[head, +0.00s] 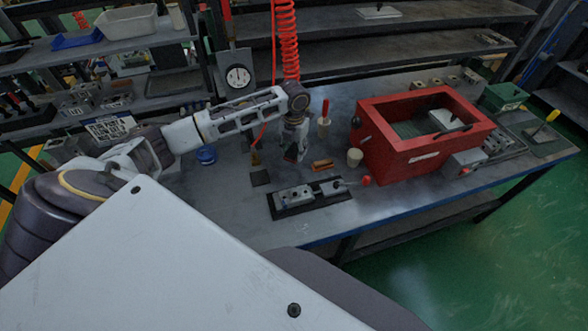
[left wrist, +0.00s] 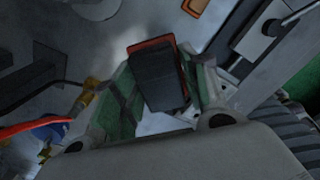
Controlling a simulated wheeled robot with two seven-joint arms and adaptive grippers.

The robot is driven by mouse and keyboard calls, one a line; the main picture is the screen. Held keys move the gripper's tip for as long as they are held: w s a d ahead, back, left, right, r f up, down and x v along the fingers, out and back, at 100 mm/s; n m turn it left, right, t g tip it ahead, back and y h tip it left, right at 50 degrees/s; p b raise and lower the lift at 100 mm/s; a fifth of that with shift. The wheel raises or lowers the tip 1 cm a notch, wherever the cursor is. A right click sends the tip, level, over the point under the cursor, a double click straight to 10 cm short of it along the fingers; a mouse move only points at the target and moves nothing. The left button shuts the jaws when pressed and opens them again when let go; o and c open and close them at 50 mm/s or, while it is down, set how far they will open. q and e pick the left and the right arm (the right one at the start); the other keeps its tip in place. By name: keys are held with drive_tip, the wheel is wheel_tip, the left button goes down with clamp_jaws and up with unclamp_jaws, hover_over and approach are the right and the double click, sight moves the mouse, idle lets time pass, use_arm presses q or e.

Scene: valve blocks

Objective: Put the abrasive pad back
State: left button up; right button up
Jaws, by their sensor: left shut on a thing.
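My left gripper (head: 291,153) is over the middle of the bench, pointing down. In the left wrist view its green-lined fingers (left wrist: 157,88) are shut on a dark grey block with an orange-red edge (left wrist: 158,80), which looks like the abrasive pad. In the head view the pad is small and mostly hidden by the fingers. I cannot tell whether it touches the bench. My right gripper is not in view.
An orange piece (head: 322,165) lies right of the gripper. A metal valve block (head: 296,195) sits on a dark plate in front. A red box (head: 408,157) stands to the right, near a pale cylinder (head: 354,158). A dial gauge (head: 238,77) stands behind. The bench at front left is clear.

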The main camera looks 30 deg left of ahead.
use_arm(q)
hover_over(294, 171)
drive_tip(key=shift+f, duration=2.8)
drive_tip(key=shift+f+p, duration=0.35)
drive_tip(key=shift+f, duration=1.55)
drive_tip(key=shift+f, duration=0.1)
drive_tip(key=o, duration=1)
drive_tip(key=shift+r+b, duration=0.3)
drive_tip(key=shift+r, duration=5.85)
